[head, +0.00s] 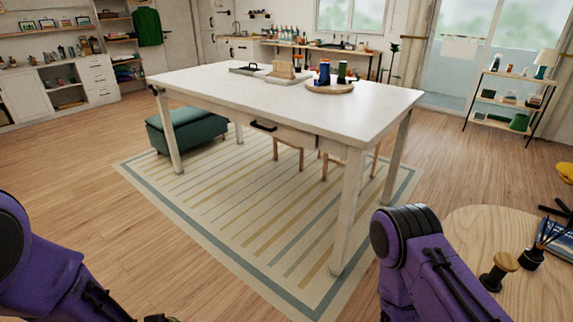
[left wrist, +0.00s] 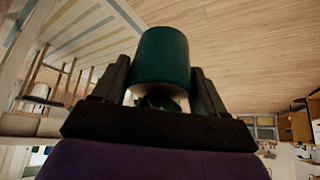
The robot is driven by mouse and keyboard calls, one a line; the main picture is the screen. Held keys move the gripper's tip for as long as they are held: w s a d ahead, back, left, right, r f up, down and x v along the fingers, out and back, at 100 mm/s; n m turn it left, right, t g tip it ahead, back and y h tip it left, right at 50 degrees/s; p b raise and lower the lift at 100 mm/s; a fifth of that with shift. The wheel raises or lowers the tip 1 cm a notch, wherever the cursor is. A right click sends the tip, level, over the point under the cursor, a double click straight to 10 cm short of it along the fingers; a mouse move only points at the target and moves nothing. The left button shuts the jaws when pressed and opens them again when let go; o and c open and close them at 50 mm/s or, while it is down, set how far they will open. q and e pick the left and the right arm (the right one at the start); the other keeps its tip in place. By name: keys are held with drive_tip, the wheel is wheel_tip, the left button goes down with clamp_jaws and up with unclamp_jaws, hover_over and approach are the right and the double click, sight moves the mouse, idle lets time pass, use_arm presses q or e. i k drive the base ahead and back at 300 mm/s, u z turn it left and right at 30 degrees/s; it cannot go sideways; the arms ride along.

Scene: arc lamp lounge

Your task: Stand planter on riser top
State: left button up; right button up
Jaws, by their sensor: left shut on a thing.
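A dark teal planter (left wrist: 165,52) with green leaves shows in the left wrist view. My left gripper (left wrist: 160,68) is shut on it, one finger on each side. The leaves lie toward the gripper's base and are partly hidden. In the head view only a sliver of my left gripper (head: 160,318) shows at the bottom edge, and the planter cannot be made out clearly there. My right arm is in the head view, but its gripper is out of view. I cannot tell for sure which thing is the riser.
A white table (head: 215,80) stands ahead on a striped rug (head: 225,205). It carries a tray, a wooden slatted piece (head: 284,70) and a round board (head: 330,88) with items on it. A round wooden table (head: 465,222) is close at right. A green ottoman (head: 190,128) stands behind the white table's left leg.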

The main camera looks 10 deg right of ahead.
sight(507, 261)
drive_tip(key=i, duration=2.05)
drive_tip(key=z, duration=3.15)
drive_tip(key=i, duration=1.65)
drive_tip(key=z, duration=0.9)
